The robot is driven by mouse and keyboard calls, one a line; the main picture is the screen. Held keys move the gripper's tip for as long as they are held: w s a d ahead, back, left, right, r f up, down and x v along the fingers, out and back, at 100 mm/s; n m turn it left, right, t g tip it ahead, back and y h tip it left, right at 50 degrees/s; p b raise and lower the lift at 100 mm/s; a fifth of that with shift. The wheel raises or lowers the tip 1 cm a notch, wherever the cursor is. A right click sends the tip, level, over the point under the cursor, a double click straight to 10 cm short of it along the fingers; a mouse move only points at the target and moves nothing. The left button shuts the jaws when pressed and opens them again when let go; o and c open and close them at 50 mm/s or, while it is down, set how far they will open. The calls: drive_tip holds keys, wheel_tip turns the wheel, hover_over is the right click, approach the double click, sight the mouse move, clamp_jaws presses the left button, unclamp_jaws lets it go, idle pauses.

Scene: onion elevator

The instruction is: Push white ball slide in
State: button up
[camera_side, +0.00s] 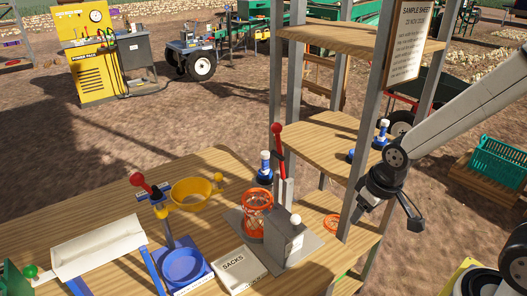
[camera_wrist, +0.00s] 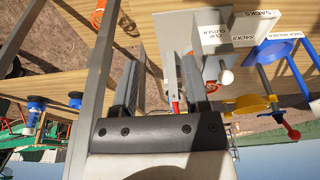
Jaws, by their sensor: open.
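A white ball knob (camera_side: 296,219) sticks out of a grey box-shaped clip closer (camera_side: 285,242) on the wooden table. In the wrist view, the white ball (camera_wrist: 225,77) ends a short rod beside the closer's lettered face (camera_wrist: 212,40). A red-knobbed lever (camera_side: 278,135) rises behind the box. My gripper (camera_side: 390,212) is open and empty, to the right of the closer beyond a grey rack post. In the wrist view my two fingers (camera_wrist: 163,55) are spread, with the ball outside them to the right.
The rack's grey posts (camera_side: 370,120) and wooden shelves (camera_side: 335,140) stand between my arm and the table's devices. Orange netting (camera_side: 257,205) sits beside the closer. A sacks box (camera_side: 238,268), blue stand (camera_side: 183,267) and yellow bowl (camera_side: 192,193) are left of it.

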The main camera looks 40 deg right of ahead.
drive_tip(key=shift+o, duration=1.3)
drive_tip(key=r+m+y, duration=0.2)
drive_tip(key=m+y, duration=0.2)
drive_tip(key=m, duration=2.6)
hover_over(298, 216)
drive_tip(key=s+d, duration=0.2)
drive_tip(key=d, duration=0.1)
drive_tip(key=shift+w+a, duration=0.25)
drive_tip(key=shift+f, duration=0.1)
drive_tip(key=shift+x, duration=3.8)
drive_tip(key=shift+a, duration=0.1)
